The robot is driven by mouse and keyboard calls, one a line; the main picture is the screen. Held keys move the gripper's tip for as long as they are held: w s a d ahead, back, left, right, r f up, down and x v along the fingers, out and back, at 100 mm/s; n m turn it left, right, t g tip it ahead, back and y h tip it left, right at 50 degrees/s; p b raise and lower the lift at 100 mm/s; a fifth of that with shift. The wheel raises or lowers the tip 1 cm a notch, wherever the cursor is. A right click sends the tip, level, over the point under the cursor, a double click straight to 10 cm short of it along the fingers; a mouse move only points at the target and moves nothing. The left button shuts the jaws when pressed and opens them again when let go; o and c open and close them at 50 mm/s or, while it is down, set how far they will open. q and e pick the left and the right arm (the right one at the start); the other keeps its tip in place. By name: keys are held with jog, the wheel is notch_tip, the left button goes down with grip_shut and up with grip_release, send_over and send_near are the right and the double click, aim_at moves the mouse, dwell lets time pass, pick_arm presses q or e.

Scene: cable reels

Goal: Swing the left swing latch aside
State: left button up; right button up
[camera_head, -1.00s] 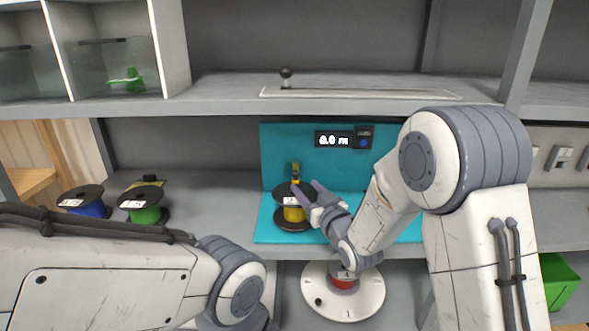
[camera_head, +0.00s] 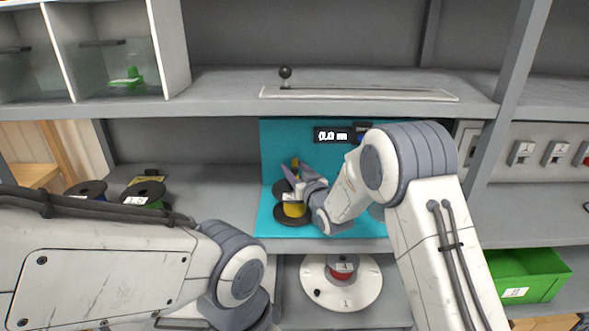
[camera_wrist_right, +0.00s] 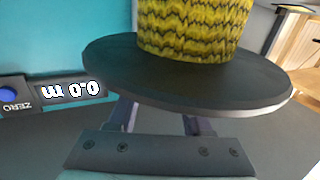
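I cannot make out for sure which part is the left swing latch. My right gripper (camera_head: 294,182) is at the upper flange of a yellow reel (camera_head: 294,208) on a teal mat. Its fingers are apart, one at each side in the right wrist view (camera_wrist_right: 158,122). The reel's dark flange (camera_wrist_right: 190,80) hides the fingertips there, with the yellow winding (camera_wrist_right: 195,28) beyond it. A small yellow-orange part (camera_head: 295,163) stands behind the reel. My left arm reaches in from the left; its gripper is out of view.
A display (camera_head: 333,135) reads 0.0 m on the teal back panel. A red reel (camera_head: 341,270) sits on a white disc (camera_head: 318,300) below. Dark reels (camera_head: 145,192) stand at left. A knobbed lever (camera_head: 285,73) rises from the upper shelf. A green bin (camera_head: 525,275) is at right.

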grip_shut()
dwell(1.2)
